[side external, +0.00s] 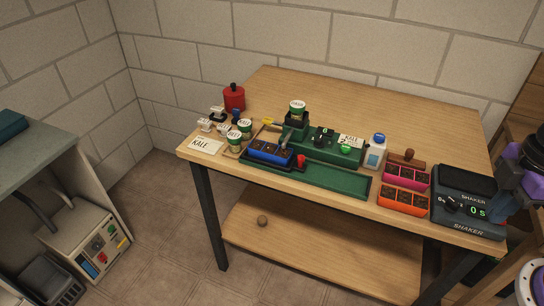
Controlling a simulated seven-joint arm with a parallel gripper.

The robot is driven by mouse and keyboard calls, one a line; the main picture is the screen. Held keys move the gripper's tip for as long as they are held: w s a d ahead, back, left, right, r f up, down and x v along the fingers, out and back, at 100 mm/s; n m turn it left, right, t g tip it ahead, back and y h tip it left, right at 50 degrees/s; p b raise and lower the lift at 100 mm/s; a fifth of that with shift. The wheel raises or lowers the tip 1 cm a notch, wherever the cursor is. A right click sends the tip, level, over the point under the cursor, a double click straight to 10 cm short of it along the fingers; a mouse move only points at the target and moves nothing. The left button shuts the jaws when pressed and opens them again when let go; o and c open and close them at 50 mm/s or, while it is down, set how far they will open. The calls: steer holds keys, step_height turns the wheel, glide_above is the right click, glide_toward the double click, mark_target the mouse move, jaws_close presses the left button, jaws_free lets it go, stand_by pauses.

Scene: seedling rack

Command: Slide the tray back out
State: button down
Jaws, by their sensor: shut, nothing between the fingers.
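A blue tray (259,155) with dark round-topped cells sits at the left end of a long, shallow green bed (330,183). A red piece (300,161) is at its right end; I cannot tell if they are joined. Behind it stands a green machine (322,153) with black knobs, a green button (346,149) and a labelled cup (297,107) on top. The bed to the right of the blue tray is bare. Only purple and dark parts of my arm show at the right edge; I cannot make out my gripper.
A pink tray (388,179) and an orange tray (386,202) lie right of the bed, beside the black shaker (462,208). Labelled cups (234,137) and a KALE card (201,146) are left. The table's back is clear.

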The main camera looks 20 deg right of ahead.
steer(key=c, duration=1.4)
jaws_free()
steer(key=shift+c, duration=0.2)
steer(key=o, duration=0.5)
steer(key=shift+w+a+r, duration=0.1)
steer(key=shift+w+a, duration=0.2)
steer(key=shift+c, duration=0.2)
steer(key=r+m, duration=0.1)
steer(key=m, duration=0.8)
glide_above(301, 157)
steer(key=shift+h, duration=0.4)
step_height(301, 157, down, 17)
steer(key=shift+r, duration=0.15)
jaws_close()
